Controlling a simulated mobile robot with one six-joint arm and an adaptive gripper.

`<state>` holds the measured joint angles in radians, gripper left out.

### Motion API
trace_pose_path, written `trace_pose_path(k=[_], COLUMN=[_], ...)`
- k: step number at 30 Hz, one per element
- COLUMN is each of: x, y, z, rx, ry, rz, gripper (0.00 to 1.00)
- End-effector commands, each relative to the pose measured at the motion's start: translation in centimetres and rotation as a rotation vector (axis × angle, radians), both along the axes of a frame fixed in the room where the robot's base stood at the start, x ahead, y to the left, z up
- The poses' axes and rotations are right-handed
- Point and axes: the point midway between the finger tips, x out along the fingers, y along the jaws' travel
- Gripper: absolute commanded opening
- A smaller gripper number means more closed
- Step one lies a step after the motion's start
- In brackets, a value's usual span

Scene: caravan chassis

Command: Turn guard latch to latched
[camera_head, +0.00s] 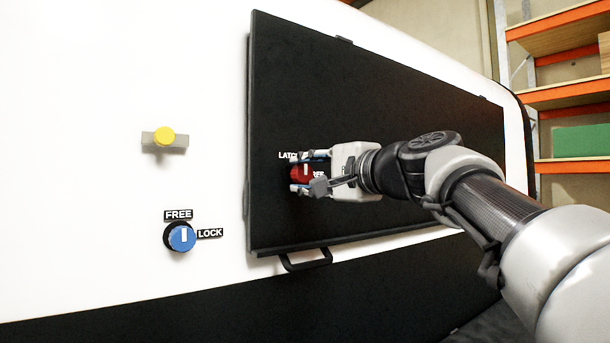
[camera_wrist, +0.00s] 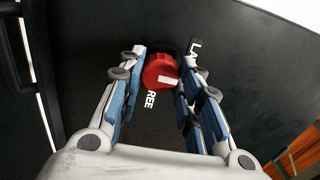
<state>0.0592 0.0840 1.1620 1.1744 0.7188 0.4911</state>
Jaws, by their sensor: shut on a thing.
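The guard latch is a red round knob (camera_head: 299,173) on the black panel (camera_head: 290,90), and it also shows in the wrist view (camera_wrist: 159,70). A white mark is on its face; in the wrist view the mark is on the side near the FREE lettering (camera_wrist: 151,98). The latched label (camera_head: 288,155) is partly covered by my gripper in the head view and partly visible in the wrist view. My gripper (camera_head: 297,172) is shut on the red knob, with one finger on each side, as the wrist view (camera_wrist: 161,62) shows.
A blue knob (camera_head: 182,237) with FREE and LOCK labels sits on the white wall, lower left. A yellow knob on a grey block (camera_head: 178,140) is above it. A black handle (camera_head: 306,261) is at the panel's lower edge. Orange shelving (camera_head: 570,95) stands at right.

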Motion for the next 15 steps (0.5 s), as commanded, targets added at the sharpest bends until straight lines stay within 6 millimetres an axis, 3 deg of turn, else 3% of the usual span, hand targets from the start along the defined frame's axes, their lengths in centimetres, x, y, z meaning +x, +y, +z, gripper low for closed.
trace_pose_path(k=[10, 15], x=[-0.02, -0.01], y=[0.01, 0.01], z=[0.00, -0.02], rx=[0.000, 0.001], ry=[0.000, 0.001], rz=[0.000, 0.000], gripper=[0.53, 0.53])
